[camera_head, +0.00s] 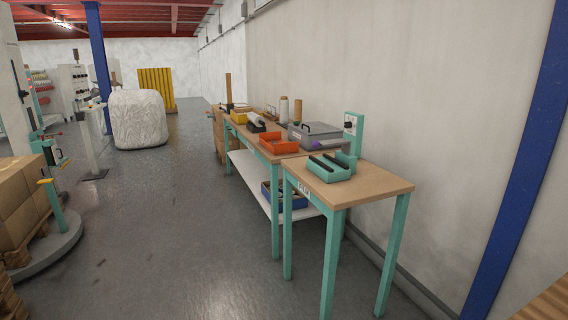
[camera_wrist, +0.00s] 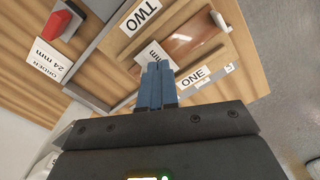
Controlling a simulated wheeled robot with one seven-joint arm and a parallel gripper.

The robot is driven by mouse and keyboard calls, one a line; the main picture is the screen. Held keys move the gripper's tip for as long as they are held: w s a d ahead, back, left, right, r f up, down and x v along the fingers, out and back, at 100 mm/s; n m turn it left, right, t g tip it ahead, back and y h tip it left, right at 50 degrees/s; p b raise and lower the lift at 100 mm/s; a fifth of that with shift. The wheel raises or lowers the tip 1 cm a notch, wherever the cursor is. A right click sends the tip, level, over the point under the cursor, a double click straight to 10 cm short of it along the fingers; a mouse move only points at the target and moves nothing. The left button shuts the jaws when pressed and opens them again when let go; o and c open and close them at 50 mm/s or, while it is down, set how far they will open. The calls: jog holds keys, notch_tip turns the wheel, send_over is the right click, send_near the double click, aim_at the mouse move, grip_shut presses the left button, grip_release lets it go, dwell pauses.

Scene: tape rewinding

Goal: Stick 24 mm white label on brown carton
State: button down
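My gripper (camera_wrist: 157,68) has two blue fingers side by side with no clear gap, so it looks shut. A small white label (camera_wrist: 150,54) ending in "mm" shows right at the fingertips. Its number is hidden, and I cannot tell whether the fingers pinch it or only cover it. A glossy brown rectangular piece (camera_wrist: 192,36) lies just beyond the fingertips; I cannot tell if it is the carton. White "TWO" (camera_wrist: 141,15) and "ONE" (camera_wrist: 192,78) signs flank it. A white card (camera_wrist: 54,60) reads "ORDER 24 mm". My gripper is not in the head view.
A red block (camera_wrist: 62,20) is beside the order card. In the head view, a teal-legged table (camera_head: 385,184) carries a teal device (camera_head: 330,172). An orange tray (camera_head: 279,144) and a grey box (camera_head: 315,135) are behind it. Stacked cartons (camera_head: 18,205) stand left; the floor between is clear.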

jog(key=shift+f+b, duration=0.55)
jog(key=shift+f, duration=0.3)
jog(key=shift+r, duration=0.1)
dwell(0.5)
notch_tip(320, 180, up, 8)
jog(key=p, duration=0.7)
dwell(0.3)
